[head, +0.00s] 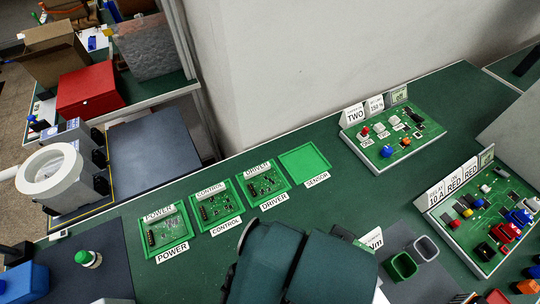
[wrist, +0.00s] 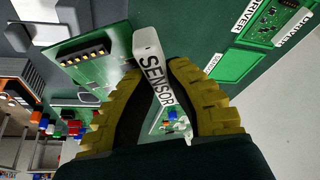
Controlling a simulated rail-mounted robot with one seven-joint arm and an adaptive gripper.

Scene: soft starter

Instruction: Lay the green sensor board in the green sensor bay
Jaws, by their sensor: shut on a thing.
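The green sensor board (wrist: 90,70), with a black connector on one edge, shows in the wrist view. A white tab (wrist: 147,55) marked SENSOR is on it, between the fingertips. My gripper (wrist: 160,85), with yellow ribbed fingers, is shut on the board at this tab. The empty green sensor bay (head: 304,162) is at the right end of the bay row in the head view. It also shows in the wrist view (wrist: 236,65), to the right of the held board and apart from it. In the head view my dark arm hides the gripper.
The power (head: 165,232), control (head: 214,206) and driver (head: 263,184) bays left of the sensor bay hold boards. Grey and green bins (head: 403,265) stand right of my arm. A wall rises behind the bays.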

